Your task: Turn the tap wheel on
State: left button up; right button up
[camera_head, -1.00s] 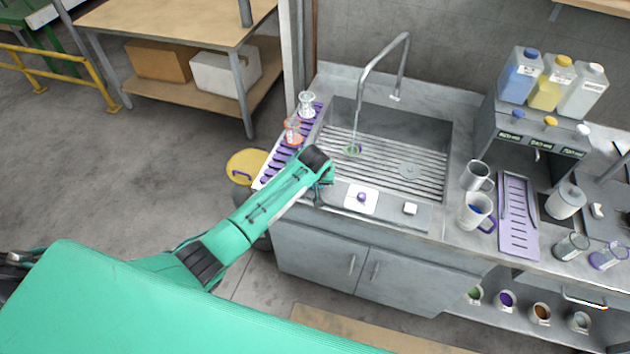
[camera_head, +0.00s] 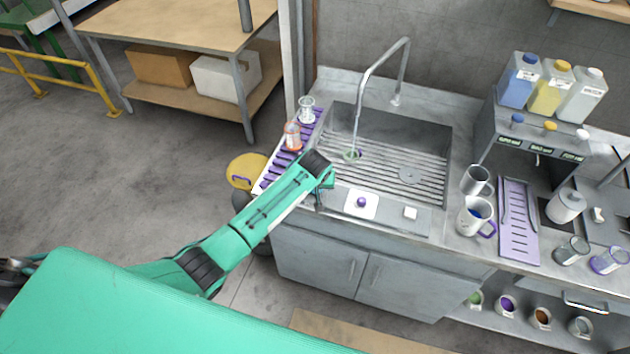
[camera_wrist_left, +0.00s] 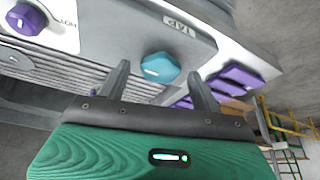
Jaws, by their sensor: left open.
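The blue tap wheel (camera_wrist_left: 161,67), beside a "TAP" label (camera_wrist_left: 180,25), sits between the two fingers of my left gripper (camera_wrist_left: 157,74) in the left wrist view. The fingers are open, one on each side of the wheel; I cannot tell whether they touch it. In the head view my left gripper (camera_head: 325,184) is at the sink's front left corner, and the wheel is hidden there. The curved tap spout (camera_head: 366,75) stands over the sink (camera_head: 430,140). My right gripper is not in view.
A purple knob (camera_head: 361,201) on a white plate is right of my gripper; it also shows in the wrist view (camera_wrist_left: 25,18). A purple rack (camera_head: 275,168) with glassware stands to the left. Mugs (camera_head: 476,215) and a purple tray (camera_head: 518,225) are on the right counter.

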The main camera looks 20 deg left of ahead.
pick_arm(q)
jog(key=b+v, duration=0.4)
jog(key=v, duration=0.9)
jog(key=shift+s+r, duration=0.15)
jog(key=shift+r, duration=0.05)
